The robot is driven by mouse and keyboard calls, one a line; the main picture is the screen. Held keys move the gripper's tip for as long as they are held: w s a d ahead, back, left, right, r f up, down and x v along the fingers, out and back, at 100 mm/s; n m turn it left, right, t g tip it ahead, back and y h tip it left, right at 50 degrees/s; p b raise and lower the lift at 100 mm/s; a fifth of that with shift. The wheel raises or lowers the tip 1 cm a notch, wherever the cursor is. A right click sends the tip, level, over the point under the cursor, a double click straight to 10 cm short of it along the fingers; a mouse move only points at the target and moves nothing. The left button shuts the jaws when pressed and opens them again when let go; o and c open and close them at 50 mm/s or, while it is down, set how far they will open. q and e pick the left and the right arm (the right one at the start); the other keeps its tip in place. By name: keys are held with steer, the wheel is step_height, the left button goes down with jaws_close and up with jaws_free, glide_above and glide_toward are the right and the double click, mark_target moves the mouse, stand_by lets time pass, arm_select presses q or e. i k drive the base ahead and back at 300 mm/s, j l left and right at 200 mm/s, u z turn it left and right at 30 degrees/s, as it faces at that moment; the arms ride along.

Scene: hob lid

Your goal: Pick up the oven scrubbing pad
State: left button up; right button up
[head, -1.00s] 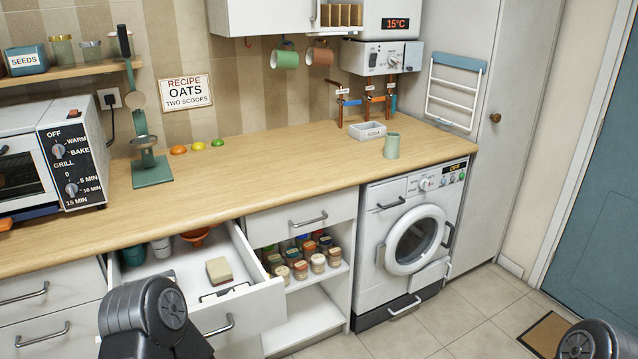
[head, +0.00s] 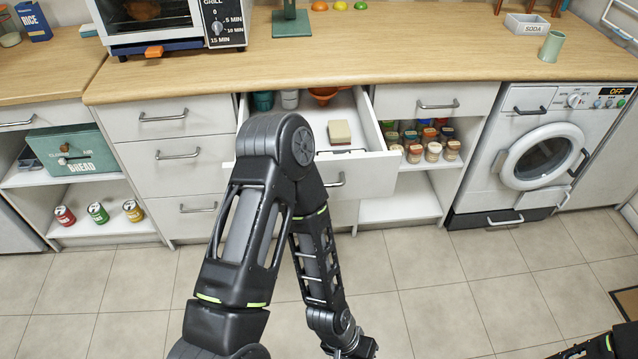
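A block-shaped pad (head: 340,132), beige on top with a yellowish layer, lies in the open drawer (head: 375,172) below the worktop. I take it to be the scrubbing pad. A thin dark wire-like item shows just in front of it, partly hidden by the drawer front. My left arm rises in front of the drawer's left part and bends at the elbow.
The drawer also holds an orange funnel-like item (head: 323,95) and cups (head: 290,99) at the back. Spice jars (head: 433,151) stand on the shelf to its right. A washing machine (head: 540,150) stands farther right. The tiled floor (head: 440,295) in front is clear.

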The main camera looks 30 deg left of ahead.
mark_target(338, 130)
steer(key=i+l+u, duration=0.1)
steer(key=i+l, duration=0.15)
steer(key=i+l+u, duration=0.15)
steer(key=l, duration=0.25)
steer(key=i+l+u, duration=0.1)
steer(key=i+l, duration=0.2)
steer(key=i+l+u, duration=0.15)
steer(key=l, duration=0.3)
steer(key=i+l+u, duration=0.1)
steer(key=l, duration=0.3)
steer(key=i, duration=0.1)
